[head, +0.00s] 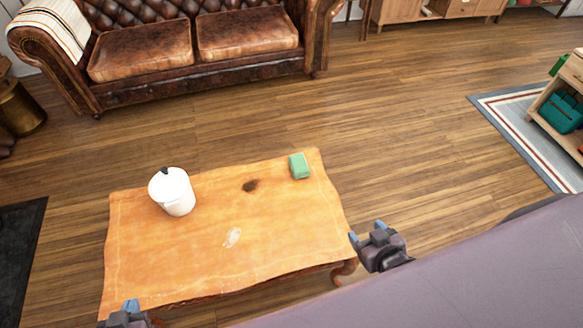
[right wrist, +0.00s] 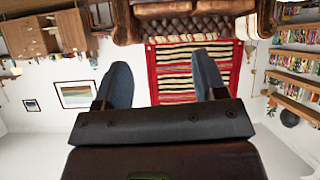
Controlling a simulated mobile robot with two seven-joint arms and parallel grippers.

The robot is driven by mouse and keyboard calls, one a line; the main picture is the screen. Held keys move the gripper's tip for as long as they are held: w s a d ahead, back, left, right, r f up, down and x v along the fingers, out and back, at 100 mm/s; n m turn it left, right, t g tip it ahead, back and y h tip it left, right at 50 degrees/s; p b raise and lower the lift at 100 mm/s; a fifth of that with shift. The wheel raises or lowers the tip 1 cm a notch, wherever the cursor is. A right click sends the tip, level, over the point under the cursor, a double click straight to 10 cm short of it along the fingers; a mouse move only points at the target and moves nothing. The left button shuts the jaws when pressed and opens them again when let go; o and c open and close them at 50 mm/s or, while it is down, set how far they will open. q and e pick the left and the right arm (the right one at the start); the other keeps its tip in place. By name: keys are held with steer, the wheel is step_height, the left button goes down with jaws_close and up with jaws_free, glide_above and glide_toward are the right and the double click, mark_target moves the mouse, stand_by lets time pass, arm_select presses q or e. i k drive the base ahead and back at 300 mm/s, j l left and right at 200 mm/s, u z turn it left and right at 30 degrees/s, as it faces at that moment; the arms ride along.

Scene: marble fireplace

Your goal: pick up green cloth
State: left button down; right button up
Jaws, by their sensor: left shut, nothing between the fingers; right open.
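A small green block-shaped thing (head: 299,166), which looks like a folded green cloth, lies on the far right corner of the wooden table (head: 200,258). My right gripper (head: 367,238) is off the table's right edge, nearer to me than the green cloth and apart from it. In the right wrist view its two fingers (right wrist: 162,85) are spread with nothing between them. My left gripper (head: 126,311) is at the near left corner of the table, at the picture's bottom edge. It is shut and empty, far from the green cloth.
A white lidded pot (head: 172,191) stands on the table's left part. A brown leather sofa (head: 190,45) stands beyond. Wooden floor (head: 400,120) is clear right of the table.

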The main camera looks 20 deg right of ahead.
mark_target(299, 166)
steer(key=k+l+u, duration=0.2)
steer(key=k+l, duration=0.3)
steer(key=k+l+u, duration=0.2)
steer(key=l, duration=0.2)
steer(key=k+l+u, duration=0.2)
steer(key=l, duration=0.25)
steer(key=k+l+u, duration=0.1)
steer(key=l+u, duration=0.25)
steer(key=l, duration=0.45)
steer(key=l+u, duration=0.4)
steer(key=l, duration=0.45)
steer(key=i+l+u, duration=0.1)
steer(key=l, duration=0.25)
steer(key=i+l+u, duration=0.1)
steer(key=l, duration=0.25)
steer(key=i+l+u, duration=0.1)
steer(key=l, duration=0.3)
steer(key=i, duration=0.05)
